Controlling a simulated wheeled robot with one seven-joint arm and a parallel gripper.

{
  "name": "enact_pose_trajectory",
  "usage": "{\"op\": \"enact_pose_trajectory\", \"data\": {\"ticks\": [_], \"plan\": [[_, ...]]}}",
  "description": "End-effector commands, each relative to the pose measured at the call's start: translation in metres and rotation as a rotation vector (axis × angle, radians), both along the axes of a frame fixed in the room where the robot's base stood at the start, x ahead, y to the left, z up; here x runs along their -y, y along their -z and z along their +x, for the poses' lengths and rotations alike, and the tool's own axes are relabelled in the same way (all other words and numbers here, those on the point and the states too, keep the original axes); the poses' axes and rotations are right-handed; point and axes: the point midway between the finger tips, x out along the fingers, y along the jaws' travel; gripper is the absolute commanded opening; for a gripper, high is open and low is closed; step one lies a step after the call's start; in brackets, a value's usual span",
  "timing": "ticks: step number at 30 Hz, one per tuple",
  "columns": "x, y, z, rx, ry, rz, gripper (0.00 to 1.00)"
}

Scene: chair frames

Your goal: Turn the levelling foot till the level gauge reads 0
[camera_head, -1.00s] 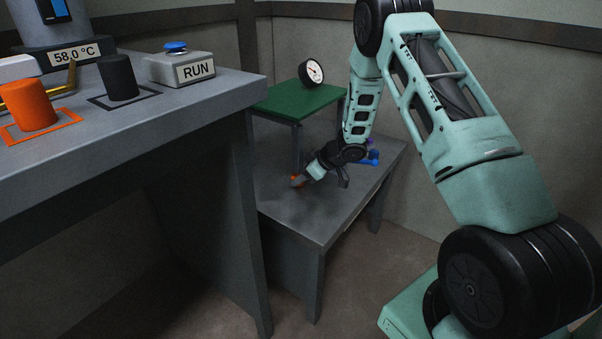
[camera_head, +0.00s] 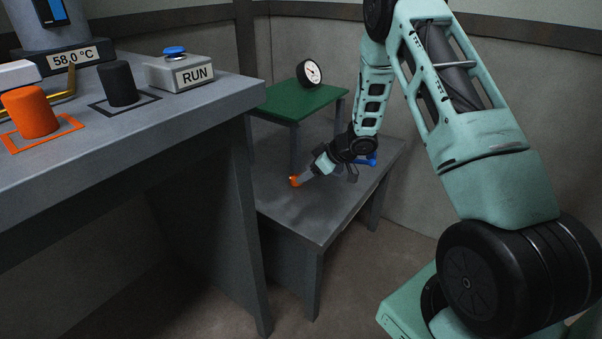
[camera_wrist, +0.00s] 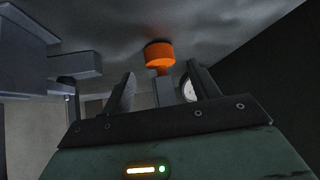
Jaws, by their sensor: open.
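The orange levelling foot (camera_head: 294,181) stands on the grey low table, at the bottom of a leg of the green-topped stand (camera_head: 290,103). The level gauge (camera_head: 309,73), a round white dial with a black rim, stands on the green top; its reading is too small to make out. My gripper (camera_head: 303,178) is low over the table, close to the right of the foot. In the wrist view, the orange foot (camera_wrist: 159,54) shows just beyond my open fingertips (camera_wrist: 161,72), in line with the gap. Nothing is held. The gauge shows partly behind a finger (camera_wrist: 187,90).
The low grey table (camera_head: 325,225) has bare room in front of the foot. A blue part (camera_head: 371,160) lies behind my wrist. The taller bench (camera_head: 190,125) at left carries a RUN button box (camera_head: 180,72), an orange cylinder (camera_head: 30,112) and a black cylinder (camera_head: 119,82).

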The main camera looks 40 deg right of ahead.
Motion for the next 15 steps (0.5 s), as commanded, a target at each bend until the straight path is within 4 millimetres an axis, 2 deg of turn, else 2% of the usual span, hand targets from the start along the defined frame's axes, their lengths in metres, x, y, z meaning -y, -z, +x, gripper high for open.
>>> {"op": "enact_pose_trajectory", "data": {"ticks": [1, 6, 15], "plan": [[0.007, -0.014, -0.008, 0.000, 0.005, -0.001, 0.60], [0.022, -0.043, -0.032, -0.001, 0.005, 0.000, 0.60], [0.044, -0.083, -0.068, 0.000, 0.003, 0.000, 0.60]]}}
